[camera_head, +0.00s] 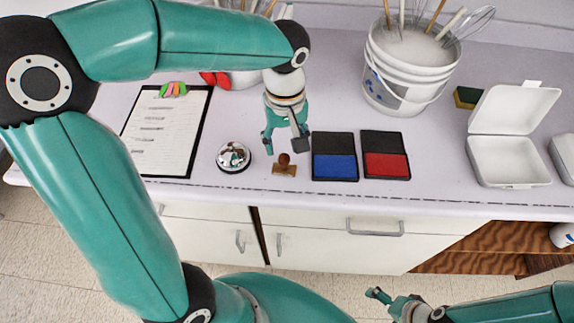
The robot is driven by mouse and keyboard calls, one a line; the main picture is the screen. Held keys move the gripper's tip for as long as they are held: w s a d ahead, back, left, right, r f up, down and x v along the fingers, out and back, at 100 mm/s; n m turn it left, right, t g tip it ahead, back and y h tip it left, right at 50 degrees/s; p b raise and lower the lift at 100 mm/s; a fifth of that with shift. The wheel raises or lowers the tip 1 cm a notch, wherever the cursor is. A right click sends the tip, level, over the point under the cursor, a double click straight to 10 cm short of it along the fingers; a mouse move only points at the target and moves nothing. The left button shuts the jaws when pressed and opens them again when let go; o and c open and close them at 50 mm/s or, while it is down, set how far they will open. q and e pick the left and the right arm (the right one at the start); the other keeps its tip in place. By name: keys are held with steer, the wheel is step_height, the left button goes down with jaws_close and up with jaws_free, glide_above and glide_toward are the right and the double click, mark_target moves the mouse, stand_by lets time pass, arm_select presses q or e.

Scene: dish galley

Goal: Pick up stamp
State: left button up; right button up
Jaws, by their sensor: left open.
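The stamp (284,166) is a small brown piece with a dark rounded knob on a flat wooden base. It stands upright on the pale counter near the front edge, between the bell and the blue ink pad. My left gripper (285,144) hangs from above, open and empty, with its fingers just behind and above the stamp. I cannot tell the exact gap between them. My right gripper (384,300) is low at the bottom of the view, in front of the cabinets and away from the stamp. Its jaw state is unclear.
A silver bell (233,157) stands left of the stamp. A blue ink pad (335,167) and a red ink pad (385,164) lie to the right. A clipboard (166,135), a white bucket of utensils (408,70), a sponge (467,97) and an open white box (510,160) are farther out.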

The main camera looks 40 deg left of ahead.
mark_target(285, 156)
arm_select(q)
steer(key=shift+s+f+p, duration=0.1)
steer(key=shift+f+p, duration=0.35)
steer(key=shift+f, duration=2.4)
jaws_close()
